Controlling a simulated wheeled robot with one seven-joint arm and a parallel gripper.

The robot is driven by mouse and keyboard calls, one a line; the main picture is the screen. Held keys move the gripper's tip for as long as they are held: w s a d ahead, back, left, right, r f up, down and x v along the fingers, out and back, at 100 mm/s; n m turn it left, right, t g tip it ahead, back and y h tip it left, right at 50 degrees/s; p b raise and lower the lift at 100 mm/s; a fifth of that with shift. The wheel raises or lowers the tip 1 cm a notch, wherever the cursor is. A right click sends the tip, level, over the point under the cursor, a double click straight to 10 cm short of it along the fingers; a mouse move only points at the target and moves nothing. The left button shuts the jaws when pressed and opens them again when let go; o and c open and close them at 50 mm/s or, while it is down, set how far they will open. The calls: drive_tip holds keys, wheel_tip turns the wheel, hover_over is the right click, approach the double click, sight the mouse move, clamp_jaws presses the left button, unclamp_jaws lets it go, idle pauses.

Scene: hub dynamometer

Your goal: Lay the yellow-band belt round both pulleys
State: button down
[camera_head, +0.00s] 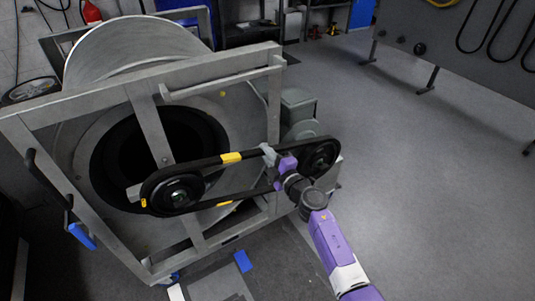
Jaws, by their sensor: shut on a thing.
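The black belt with yellow bands (231,158) spans between the left pulley (181,193) and the right pulley (321,157). Its upper run passes from above the left pulley to the right pulley, and its lower run shows a second yellow band. It appears to lie round both pulleys, but how fully it sits in their grooves I cannot tell. My gripper (268,152) is at the upper run, left of the right pulley, shut on the belt. The purple wrist hides part of the lower run near the right pulley.
A grey metal frame (150,116) stands round a large drum (130,48) behind the belt. A grey motor housing (298,105) is behind the right pulley. A panel with hanging belts (470,45) is at the upper right. The floor on the right is clear.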

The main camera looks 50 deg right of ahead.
drive_tip(key=shift+f, duration=0.15)
idle(0.8)
drive_tip(key=c, duration=1)
unclamp_jaws()
drive_tip(key=shift+f, duration=0.1)
drive_tip(key=shift+s, duration=0.1)
drive_tip(key=shift+p+v, duration=1.3)
drive_tip(key=shift+v, duration=3.6)
